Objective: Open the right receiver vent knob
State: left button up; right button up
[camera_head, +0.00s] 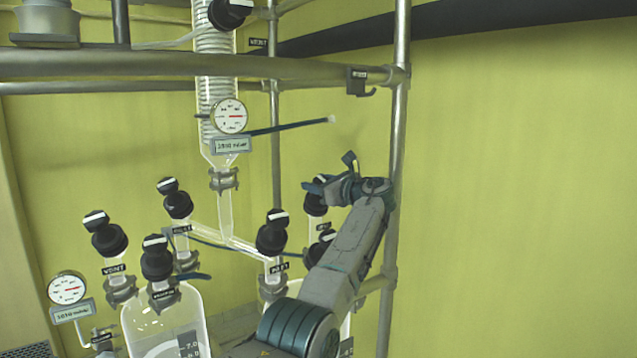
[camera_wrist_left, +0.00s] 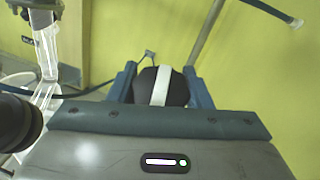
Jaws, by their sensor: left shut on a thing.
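A black knob with a white bar across its top (camera_wrist_left: 174,92) sits between the two fingers of my left gripper (camera_wrist_left: 160,78) in the left wrist view. The fingers are shut on its sides, and the white bar runs nearly upright in that picture. In the head view my left gripper (camera_head: 330,180) is at this knob (camera_head: 317,208), on the right side of the glassware. The gripper hides part of the knob. The small label below it is too small to read. My right gripper is in neither view.
Other black knobs stand close by: one to the left (camera_head: 273,234), one just below, partly behind my arm (camera_head: 322,247), and several farther left. A metal post (camera_head: 396,130) rises just right of my gripper. A dial gauge (camera_head: 230,116) hangs above. Right of the post is bare wall.

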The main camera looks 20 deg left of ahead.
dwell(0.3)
pick_arm(q)
jog(key=o, duration=1)
